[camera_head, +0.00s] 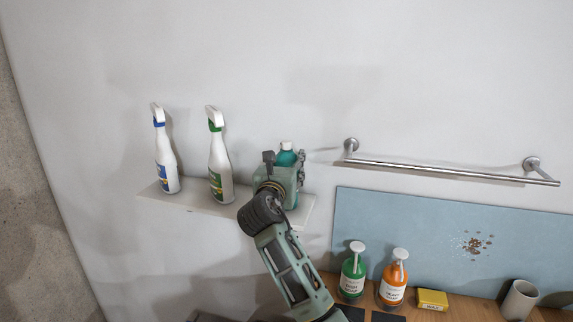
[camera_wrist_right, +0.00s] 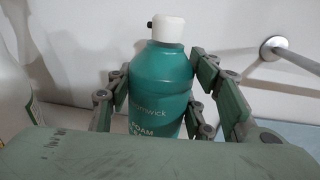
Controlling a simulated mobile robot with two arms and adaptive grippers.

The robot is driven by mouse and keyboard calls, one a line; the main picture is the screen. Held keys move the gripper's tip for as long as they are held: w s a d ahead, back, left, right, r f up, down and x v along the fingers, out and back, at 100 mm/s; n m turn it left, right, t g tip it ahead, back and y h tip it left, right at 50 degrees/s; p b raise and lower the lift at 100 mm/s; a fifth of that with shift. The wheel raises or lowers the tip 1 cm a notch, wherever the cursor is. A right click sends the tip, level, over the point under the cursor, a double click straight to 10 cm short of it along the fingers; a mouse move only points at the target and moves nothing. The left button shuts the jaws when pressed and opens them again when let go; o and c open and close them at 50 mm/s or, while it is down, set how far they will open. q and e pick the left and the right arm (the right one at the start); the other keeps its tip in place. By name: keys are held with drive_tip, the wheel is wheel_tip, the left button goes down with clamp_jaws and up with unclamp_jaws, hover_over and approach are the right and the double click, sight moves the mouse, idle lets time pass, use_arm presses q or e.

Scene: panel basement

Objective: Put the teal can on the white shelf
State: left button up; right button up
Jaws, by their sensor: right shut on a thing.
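The teal can (camera_head: 287,157) has a white cap and stands upright at the right end of the white shelf (camera_head: 182,204), mostly hidden behind my right gripper (camera_head: 281,180). In the right wrist view the teal can (camera_wrist_right: 160,88) is upright between the fingers of my right gripper (camera_wrist_right: 158,92), which is shut on it. Whether the can's base touches the shelf is hidden in both views. My left gripper is not in view.
Two white spray bottles, one with a blue collar (camera_head: 165,160) and one with a green collar (camera_head: 219,165), stand on the shelf to the left. A metal towel rail (camera_head: 450,172) is on the wall at right. Below are a green bottle (camera_head: 353,275), an orange bottle (camera_head: 393,283), a yellow box (camera_head: 432,299) and a cup (camera_head: 519,300).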

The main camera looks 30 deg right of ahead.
drive_tip(key=o, duration=1.6)
drive_tip(key=shift+s, duration=0.1)
drive_tip(key=shift+c, duration=0.2)
drive_tip(key=shift+r, duration=0.1)
drive_tip(key=b+v, duration=0.3)
drive_tip(key=v, duration=0.9)
